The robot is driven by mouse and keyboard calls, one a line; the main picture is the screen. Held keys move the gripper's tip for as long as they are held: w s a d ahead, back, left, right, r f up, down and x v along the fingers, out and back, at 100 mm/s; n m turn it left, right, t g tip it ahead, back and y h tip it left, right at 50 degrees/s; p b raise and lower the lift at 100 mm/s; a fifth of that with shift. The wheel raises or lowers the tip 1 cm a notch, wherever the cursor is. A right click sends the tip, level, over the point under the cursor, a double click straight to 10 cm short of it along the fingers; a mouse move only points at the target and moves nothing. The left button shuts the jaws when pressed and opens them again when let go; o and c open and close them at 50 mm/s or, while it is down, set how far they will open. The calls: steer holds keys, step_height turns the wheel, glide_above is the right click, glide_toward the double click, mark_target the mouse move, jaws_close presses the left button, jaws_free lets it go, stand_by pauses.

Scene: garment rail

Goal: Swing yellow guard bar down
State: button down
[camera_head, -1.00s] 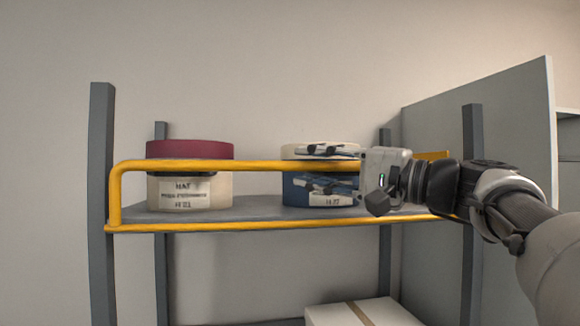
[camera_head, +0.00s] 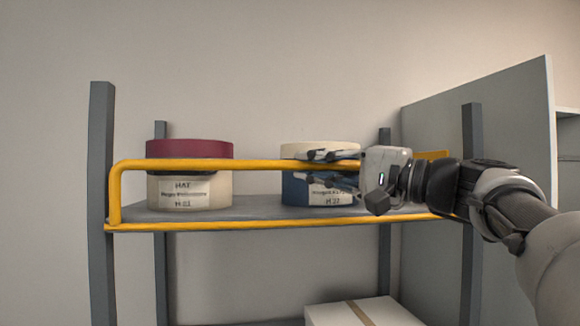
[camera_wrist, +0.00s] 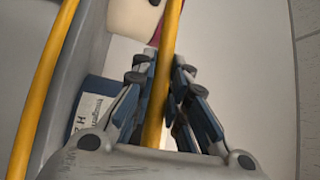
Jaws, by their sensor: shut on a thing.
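The yellow guard bar (camera_head: 215,164) stands raised across the front of the shelf, in front of the hat boxes. Its lower yellow rail (camera_head: 270,225) runs along the shelf's front edge. My gripper (camera_head: 310,167) reaches in from the right, with one finger above and one below the upper bar, in front of the blue and cream box. In the wrist view the bar (camera_wrist: 165,60) runs between the two fingers of my gripper (camera_wrist: 163,75), which are closed around it. The bar's right end is mostly hidden behind my arm.
A cream hat box with a dark red lid (camera_head: 190,150) stands on the left of the grey shelf (camera_head: 255,207). A blue hat box with a cream lid (camera_head: 300,190) stands behind my fingers. A white carton (camera_head: 365,312) is below. A grey panel (camera_head: 500,120) stands at the right.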

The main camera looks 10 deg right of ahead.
steer(key=shift+s+f, duration=0.1)
steer(key=s+f+n+g+y+b, duration=0.2)
steer(key=s+f+n+y+b, duration=0.6)
steer(key=b, duration=2)
steer(key=shift+s+n+g+y, duration=0.3)
steer(key=shift+s+n+y, duration=0.35)
steer(key=shift+n, duration=1.85)
steer(key=c, duration=1.6)
jaws_free()
steer(key=shift+o, duration=0.2)
